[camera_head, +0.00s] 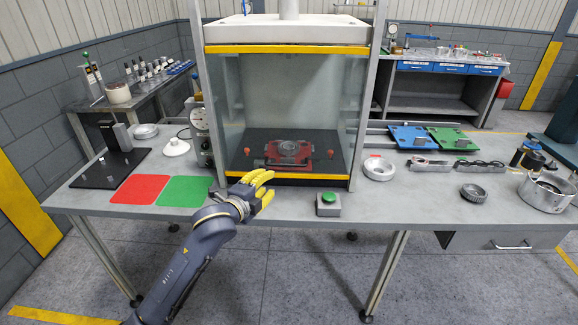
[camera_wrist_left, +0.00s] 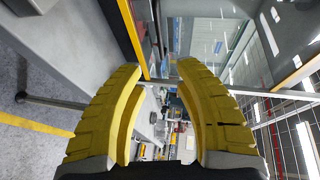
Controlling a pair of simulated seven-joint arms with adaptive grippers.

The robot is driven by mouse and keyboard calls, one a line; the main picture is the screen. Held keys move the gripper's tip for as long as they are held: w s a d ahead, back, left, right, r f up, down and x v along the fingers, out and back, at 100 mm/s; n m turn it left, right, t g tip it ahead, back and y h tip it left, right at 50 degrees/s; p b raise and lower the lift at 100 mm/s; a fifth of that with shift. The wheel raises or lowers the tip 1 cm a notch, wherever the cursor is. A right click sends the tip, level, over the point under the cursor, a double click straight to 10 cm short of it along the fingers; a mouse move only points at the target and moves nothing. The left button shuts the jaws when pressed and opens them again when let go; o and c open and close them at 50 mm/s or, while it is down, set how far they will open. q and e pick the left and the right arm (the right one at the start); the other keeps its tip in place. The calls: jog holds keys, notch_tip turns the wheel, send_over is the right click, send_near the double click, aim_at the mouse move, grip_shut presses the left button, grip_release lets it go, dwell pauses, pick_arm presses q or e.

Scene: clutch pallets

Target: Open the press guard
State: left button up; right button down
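The press guard (camera_head: 285,100) is a clear panel on the front of the press, with a yellow strip along its top (camera_head: 285,49) and another along its bottom (camera_head: 315,176). The bottom strip sits low, close to the table top, so the guard is down. Behind it a red fixture with a grey part (camera_head: 289,152) shows. My left gripper (camera_head: 267,187) has yellow fingers and is just in front of the strip's left part. The left wrist view shows its fingers (camera_wrist_left: 162,68) apart, with a yellow strip (camera_wrist_left: 132,32) running close to one fingertip. Contact cannot be told. My right gripper is not in view.
A green button box (camera_head: 328,204) stands on the table right of my left gripper. Red (camera_head: 140,189) and green (camera_head: 185,191) mats lie at left. Blue (camera_head: 411,137) and green (camera_head: 451,139) pallets are at right.

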aim_at(287, 165)
pick_arm(q)
jog(key=x, duration=1.5)
jog(key=shift+w, duration=0.2)
grip_shut()
